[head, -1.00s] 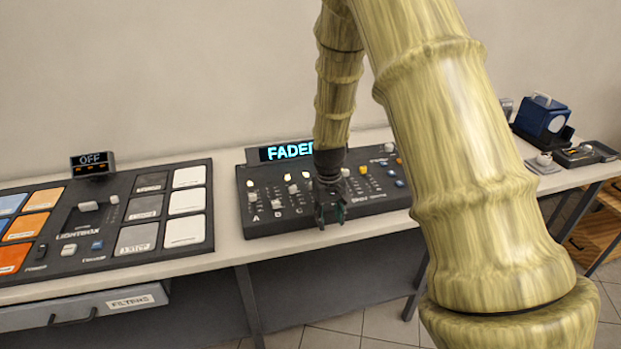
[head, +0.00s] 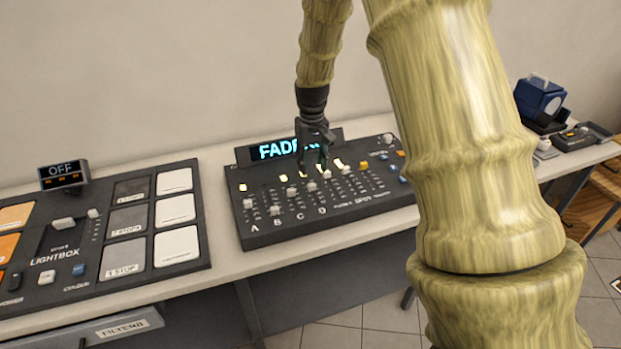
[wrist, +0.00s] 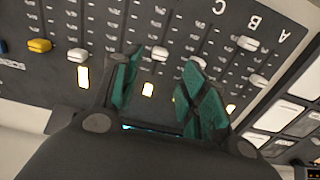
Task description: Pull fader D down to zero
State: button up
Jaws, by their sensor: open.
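The dark console (head: 355,205) carries a row of faders lettered A to D. Fader D's pale cap (head: 311,186) sits partway up its slot, above the letter D. In the wrist view, fader D's cap (wrist: 160,53) shows in the gap between my fingertips. My gripper (head: 312,168) is open and empty above the upper part of the fader row; it also shows in the wrist view (wrist: 162,75). Fader C's cap (wrist: 198,62) is close to the right green finger. Contact between fingers and caps cannot be made out.
Caps A (head: 248,203) and B (head: 274,210) stand to the left. A lit display (head: 272,150), partly hidden by my gripper, rises behind the console. A lightbox panel (head: 108,268) lies left, a blue device (head: 538,98) far right. My arm covers the console's right side.

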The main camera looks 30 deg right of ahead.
aim_at(312, 184)
jog(key=shift+f+p, duration=0.95)
jog(key=shift+f, duration=2.8)
grip_shut()
